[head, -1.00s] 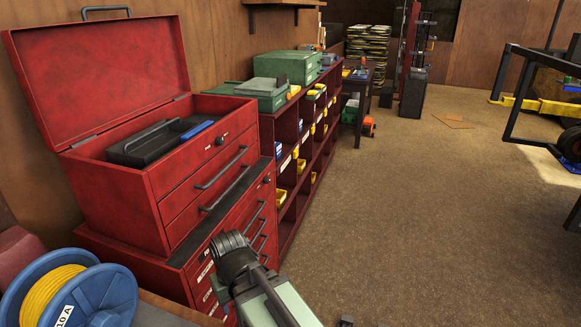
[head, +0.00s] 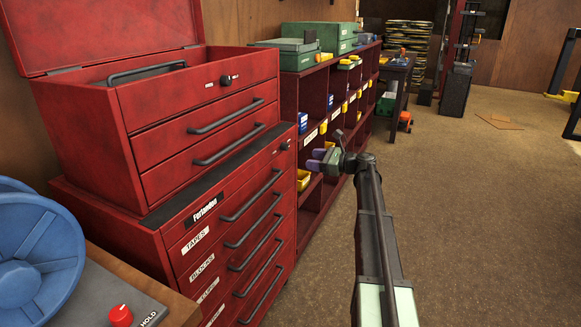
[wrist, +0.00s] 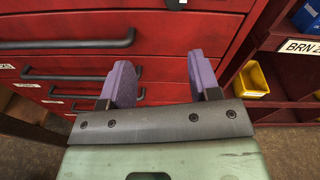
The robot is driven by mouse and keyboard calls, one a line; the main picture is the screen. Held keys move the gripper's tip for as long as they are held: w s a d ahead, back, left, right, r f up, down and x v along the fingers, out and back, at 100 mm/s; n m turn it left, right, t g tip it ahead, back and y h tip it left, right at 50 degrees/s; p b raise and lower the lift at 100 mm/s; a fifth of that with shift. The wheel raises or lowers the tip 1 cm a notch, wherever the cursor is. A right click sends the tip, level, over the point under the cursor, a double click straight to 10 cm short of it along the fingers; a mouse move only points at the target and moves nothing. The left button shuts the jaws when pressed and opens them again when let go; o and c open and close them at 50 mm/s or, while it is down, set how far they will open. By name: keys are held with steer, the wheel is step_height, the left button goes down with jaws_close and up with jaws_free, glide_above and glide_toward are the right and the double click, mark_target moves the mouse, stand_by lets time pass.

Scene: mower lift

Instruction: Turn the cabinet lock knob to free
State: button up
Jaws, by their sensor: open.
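The red lower cabinet (head: 180,235) stands at the left with several labelled drawers. A dark lock knob (head: 285,144) sits at the upper right of its front. The red top chest (head: 200,110) on it has a similar dark knob (head: 226,81) with small markings beside it, too small to read. My gripper (head: 316,160) is to the right of the lower cabinet's knob and apart from it. In the wrist view my gripper (wrist: 160,65) is open, with nothing between its purple fingers, facing the red drawer fronts. A small dark part with a white mark (wrist: 176,4) is cut off at the top edge.
Drawer handles (wrist: 70,42) stick out from the cabinet front. A red shelf unit (head: 325,105) with yellow bins (wrist: 254,82) stands right behind the cabinet. A blue reel (head: 35,255) is at front left.

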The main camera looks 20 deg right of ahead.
mark_target(288, 146)
steer(key=w+a+m, duration=0.1)
steer(key=w, duration=0.2)
steer(key=w+a+r+t, duration=0.1)
steer(key=w+a, duration=0.1)
steer(key=w, duration=0.1)
steer(key=w+a+m, duration=0.1)
steer(key=w+a, duration=0.1)
steer(key=w, duration=0.1)
steer(key=shift+w+a+r+m, duration=0.2)
steer(key=shift+a+r+m, duration=0.1)
steer(key=shift+r, duration=0.1)
steer(key=shift+y, duration=0.3)
steer(key=c, duration=0.9)
